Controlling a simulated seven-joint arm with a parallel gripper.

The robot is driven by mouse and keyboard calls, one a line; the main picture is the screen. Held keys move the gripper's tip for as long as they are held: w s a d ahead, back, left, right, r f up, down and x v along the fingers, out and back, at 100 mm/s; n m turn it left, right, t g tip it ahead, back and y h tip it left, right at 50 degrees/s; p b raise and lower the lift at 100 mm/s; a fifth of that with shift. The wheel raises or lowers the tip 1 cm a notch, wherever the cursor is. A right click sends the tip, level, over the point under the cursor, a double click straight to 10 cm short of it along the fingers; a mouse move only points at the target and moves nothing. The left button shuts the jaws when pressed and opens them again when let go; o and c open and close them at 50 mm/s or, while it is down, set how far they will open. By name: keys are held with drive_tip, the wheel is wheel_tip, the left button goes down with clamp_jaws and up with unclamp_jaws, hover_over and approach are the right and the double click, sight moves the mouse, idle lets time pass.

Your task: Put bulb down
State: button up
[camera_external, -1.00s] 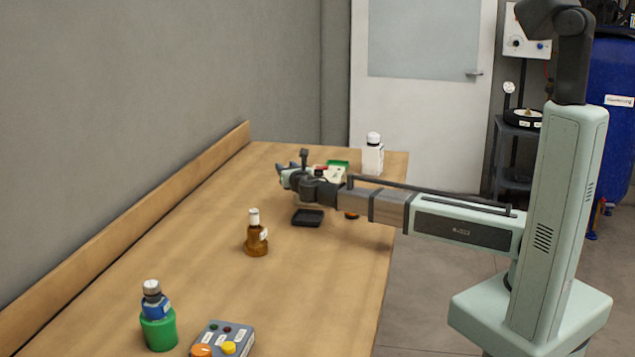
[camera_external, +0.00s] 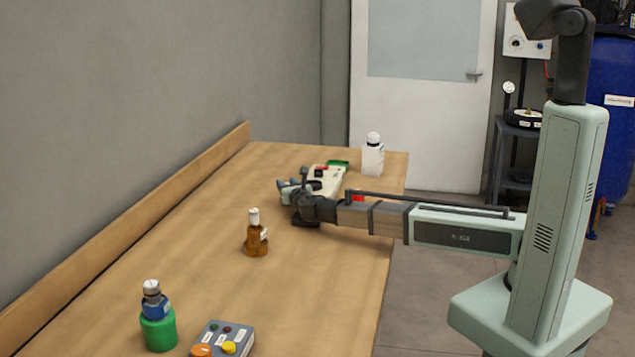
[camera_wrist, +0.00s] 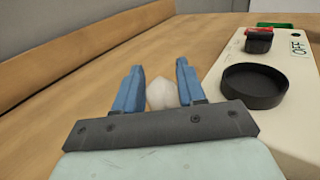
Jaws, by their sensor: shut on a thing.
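My gripper (camera_wrist: 158,88) has its two blue fingers on either side of a pale, whitish bulb (camera_wrist: 161,95) in the wrist view. Its lower part is hidden behind the dark gripper bar. In the external view my gripper (camera_external: 284,187) is over the middle of the table, beside a white device, and the bulb cannot be made out there. The white device (camera_wrist: 222,88) stands right of my gripper in the wrist view, with a round black holder (camera_wrist: 254,84), a dark switch with red and an "OFF" label. It also shows in the external view (camera_external: 326,183).
A brown bottle (camera_external: 256,239) stands nearer the camera. A blue bottle in a green holder (camera_external: 158,332) and a grey button box (camera_external: 236,335) are at the front. A white bottle (camera_external: 372,158) stands at the back. The table (camera_external: 190,235) is clear on the left.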

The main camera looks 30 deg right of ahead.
drive_tip(key=shift+f, duration=0.15)
drive_tip(key=o, duration=1.1)
drive_tip(key=shift+s+r, duration=0.2)
drive_tip(key=shift+s, duration=0.15)
drive_tip(key=s, duration=0.3)
drive_tip(key=s+a, duration=0.1)
drive_tip(key=s, duration=0.3)
drive_tip(key=s+a, duration=0.1)
drive_tip(key=s, duration=0.3)
drive_tip(key=shift+s, duration=0.1)
